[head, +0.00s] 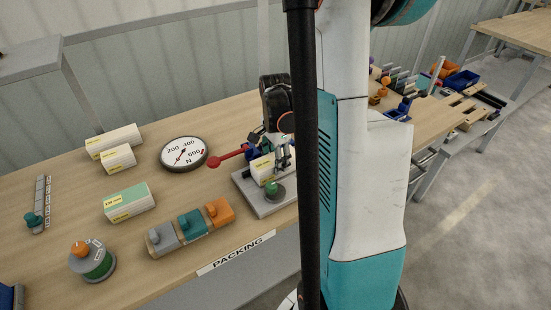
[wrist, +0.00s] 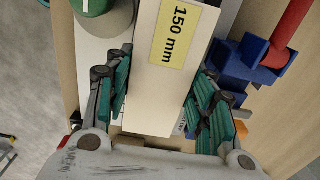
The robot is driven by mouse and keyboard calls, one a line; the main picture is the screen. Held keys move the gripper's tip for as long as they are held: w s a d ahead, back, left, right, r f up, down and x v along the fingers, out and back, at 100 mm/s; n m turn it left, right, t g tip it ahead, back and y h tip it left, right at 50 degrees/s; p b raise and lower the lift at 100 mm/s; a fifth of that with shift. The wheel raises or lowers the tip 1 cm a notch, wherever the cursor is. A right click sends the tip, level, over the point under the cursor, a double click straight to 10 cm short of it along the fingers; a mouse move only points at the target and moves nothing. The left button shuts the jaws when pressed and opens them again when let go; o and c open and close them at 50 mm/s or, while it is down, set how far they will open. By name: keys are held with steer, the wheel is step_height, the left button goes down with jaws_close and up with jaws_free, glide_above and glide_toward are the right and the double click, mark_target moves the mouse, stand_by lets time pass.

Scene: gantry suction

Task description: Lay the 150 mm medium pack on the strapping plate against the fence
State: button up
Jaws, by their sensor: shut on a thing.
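The medium pack is a white block with a yellow "150 mm" label, shown in the wrist view (wrist: 165,95) between the teal finger pads of my gripper (wrist: 160,80). In the head view the pack (head: 262,169) is over the grey strapping plate (head: 272,208). My gripper (head: 278,152) is shut on it from above, partly hidden by a dark post. I cannot tell whether the pack touches the plate or the fence; the fence is not clearly visible. A green knob (head: 274,191) stands at the plate's near side. A blue holder (wrist: 246,58) with a red handle (wrist: 291,30) is beside the pack.
Several packs, one of them green-topped (head: 129,201), lie on the bench to the left. A round dial (head: 183,154) is left of the red handle. A row of grey, teal and orange blocks (head: 192,224) lies along the front edge near the PACKING sign (head: 236,252).

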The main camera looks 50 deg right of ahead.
steer(key=shift+f, duration=0.25)
steer(key=o, duration=1.4)
steer(key=shift+r, duration=0.1)
step_height(320, 180, up, 12)
steer(key=shift+f, duration=0.1)
